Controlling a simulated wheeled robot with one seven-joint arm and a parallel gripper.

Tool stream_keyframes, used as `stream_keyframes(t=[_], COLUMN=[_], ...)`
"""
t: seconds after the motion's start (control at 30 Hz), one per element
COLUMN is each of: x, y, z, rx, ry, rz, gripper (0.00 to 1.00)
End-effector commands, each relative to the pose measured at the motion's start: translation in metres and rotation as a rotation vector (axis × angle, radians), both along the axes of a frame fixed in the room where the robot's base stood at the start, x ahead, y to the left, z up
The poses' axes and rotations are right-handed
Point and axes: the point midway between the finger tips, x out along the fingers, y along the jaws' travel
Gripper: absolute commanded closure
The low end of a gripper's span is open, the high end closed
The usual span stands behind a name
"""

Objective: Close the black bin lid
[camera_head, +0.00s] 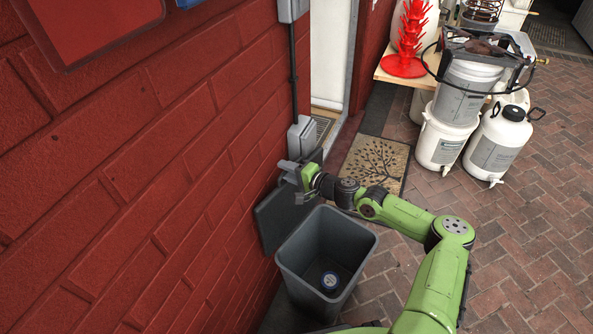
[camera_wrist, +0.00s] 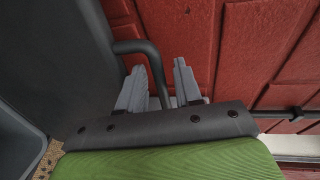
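The black bin (camera_head: 318,292) stands open beside the brick wall, with a small round blue-and-white item (camera_head: 330,281) inside it. Its dark lid (camera_head: 281,218) is swung back on the wall side, partly hidden by the bin's rim. My gripper (camera_head: 290,172) is above the lid, near the wall. In the wrist view my gripper (camera_wrist: 160,80) has its two grey fingers apart. A dark panel, seemingly the lid (camera_wrist: 62,50), fills the left side. A curved dark bar (camera_wrist: 137,47) runs from it down between the fingers, close to the left finger; I cannot tell whether they touch.
The red brick wall (camera_head: 150,190) is close on the left. A doormat (camera_head: 376,161) lies behind the bin. White buckets (camera_head: 444,138) and a white jug (camera_head: 497,142) stand at the right, near a table with a red rack (camera_head: 405,63). Brick paving at right is clear.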

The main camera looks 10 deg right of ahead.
Motion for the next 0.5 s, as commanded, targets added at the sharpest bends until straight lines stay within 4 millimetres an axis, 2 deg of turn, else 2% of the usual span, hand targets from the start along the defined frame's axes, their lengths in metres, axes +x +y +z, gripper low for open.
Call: stream_keyframes(t=[0.27, 0.5], x=[0.0024, 0.0022], y=[0.0018, 0.0017], z=[0.0001, 0.0006], rx=[-0.001, 0.0], ry=[-0.001, -0.001], rz=[0.0, 0.0], gripper=[0.66, 1.0])
